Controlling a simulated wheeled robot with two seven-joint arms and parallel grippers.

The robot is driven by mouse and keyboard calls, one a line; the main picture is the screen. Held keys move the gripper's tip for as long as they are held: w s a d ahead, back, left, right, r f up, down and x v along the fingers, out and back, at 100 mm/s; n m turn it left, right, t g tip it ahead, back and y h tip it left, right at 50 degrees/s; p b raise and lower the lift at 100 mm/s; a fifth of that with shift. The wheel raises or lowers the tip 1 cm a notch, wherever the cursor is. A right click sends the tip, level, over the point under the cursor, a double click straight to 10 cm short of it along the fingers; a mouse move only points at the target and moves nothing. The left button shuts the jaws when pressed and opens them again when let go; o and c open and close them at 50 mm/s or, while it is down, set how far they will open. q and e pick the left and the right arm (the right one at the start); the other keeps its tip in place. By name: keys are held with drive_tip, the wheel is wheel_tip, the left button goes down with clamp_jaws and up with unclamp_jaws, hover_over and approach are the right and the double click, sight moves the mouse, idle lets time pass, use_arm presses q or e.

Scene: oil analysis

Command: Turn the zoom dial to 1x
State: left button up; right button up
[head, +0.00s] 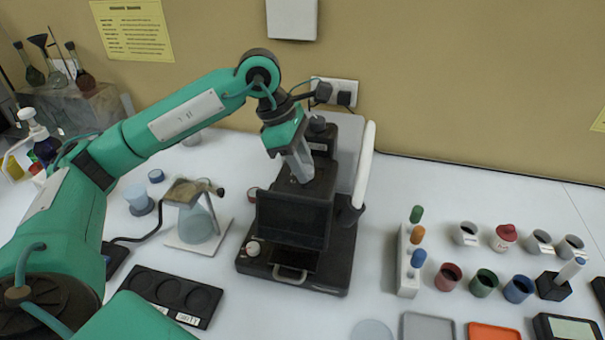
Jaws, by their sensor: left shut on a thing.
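The black analysis instrument (335,262) stands in the middle of the white table, with a dark screen (292,222) on its front. My left gripper (301,177) comes down over the top of the instrument, just behind the screen. Its fingers are shut on a small part there, which I take to be the zoom dial; the fingers hide it, and its setting cannot be read. A pale knob (253,248) sits at the instrument's front left, apart from the gripper. My right gripper is not in view.
A flask under a stand (197,222) is left of the instrument, near a black tray with round wells (165,294). A white rack with coloured caps (408,262) and several small cups stand to the right. Table between instrument and rack is clear.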

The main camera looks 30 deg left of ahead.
use_arm(q)
drive_tip(key=n+t+b, duration=0.1)
drive_tip(key=n+b, duration=0.1)
drive_tip(key=n+t+b, duration=0.1)
drive_tip(key=n+b, duration=0.1)
drive_tip(key=n, duration=0.1)
drive_tip(key=shift+s+f+n+y, duration=0.15)
drive_tip(key=shift+n+y, duration=0.15)
drive_tip(key=shift+y, duration=0.1)
drive_tip(key=n+t+y+b, duration=0.1)
drive_tip(key=n+b, duration=0.1)
drive_tip(key=n, duration=0.1)
drive_tip(key=shift+d+n, duration=0.15)
drive_tip(key=shift+n, duration=0.15)
drive_tip(key=shift+s+n+y+b, duration=0.1)
drive_tip(key=shift+n+y+b, duration=0.45)
drive_tip(key=shift+n, duration=0.55)
drive_tip(key=shift+d+n+y+b, duration=0.1)
drive_tip(key=shift+n+y+b, duration=0.3)
drive_tip(key=shift+n, duration=0.8)
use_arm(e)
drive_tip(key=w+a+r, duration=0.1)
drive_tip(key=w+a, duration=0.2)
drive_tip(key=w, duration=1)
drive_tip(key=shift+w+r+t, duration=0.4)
use_arm(q)
drive_tip(key=o, duration=1)
drive_tip(key=shift+c, duration=0.2)
